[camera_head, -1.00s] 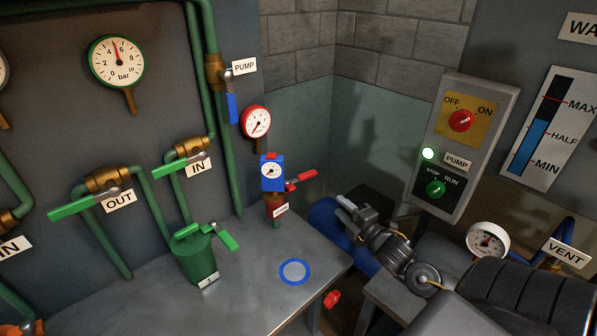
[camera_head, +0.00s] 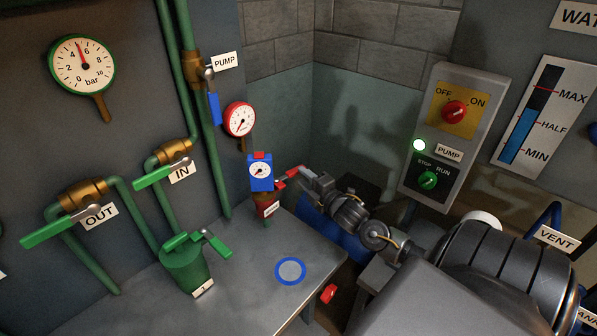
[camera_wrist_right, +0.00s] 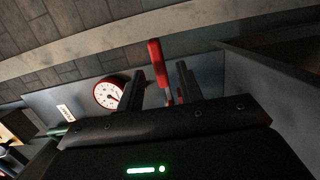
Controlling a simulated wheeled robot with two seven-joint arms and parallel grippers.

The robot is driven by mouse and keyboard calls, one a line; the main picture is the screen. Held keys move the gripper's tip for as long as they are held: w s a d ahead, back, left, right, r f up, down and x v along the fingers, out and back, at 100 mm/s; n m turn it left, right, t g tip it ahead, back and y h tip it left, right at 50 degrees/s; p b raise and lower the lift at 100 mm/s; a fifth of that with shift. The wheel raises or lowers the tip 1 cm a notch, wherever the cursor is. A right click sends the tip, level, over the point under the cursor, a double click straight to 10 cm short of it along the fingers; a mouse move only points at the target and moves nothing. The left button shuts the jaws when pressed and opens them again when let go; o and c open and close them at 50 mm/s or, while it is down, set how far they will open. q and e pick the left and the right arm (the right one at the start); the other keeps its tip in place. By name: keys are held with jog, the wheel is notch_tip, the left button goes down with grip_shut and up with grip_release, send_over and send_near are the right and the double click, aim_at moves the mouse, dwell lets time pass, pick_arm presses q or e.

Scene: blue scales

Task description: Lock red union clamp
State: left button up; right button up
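The red union clamp shows as a red lever (camera_head: 288,176) on the red-and-brown fitting (camera_head: 267,207) below a blue box with a small gauge (camera_head: 261,172). In the right wrist view the red lever (camera_wrist_right: 155,55) stands between the two fingers, with a visible gap on each side. My right gripper (camera_head: 304,176) is at the lever's free end in the head view. It is open, its fingers (camera_wrist_right: 162,82) on either side of the lever without visible contact. The exact depth of the overlap is hard to tell. My left gripper is not in view.
A red-rimmed gauge (camera_head: 239,119) hangs on the wall behind. A green valve body (camera_head: 184,264) and a blue ring (camera_head: 290,271) are on the grey bench (camera_head: 245,285). A red knob (camera_head: 328,293) is at the bench edge. The pump panel (camera_head: 435,135) stands to the right.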

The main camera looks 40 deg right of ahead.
aim_at(298, 173)
jog(key=shift+w+d, duration=0.15)
jog(key=shift+w, duration=1.45)
grip_shut()
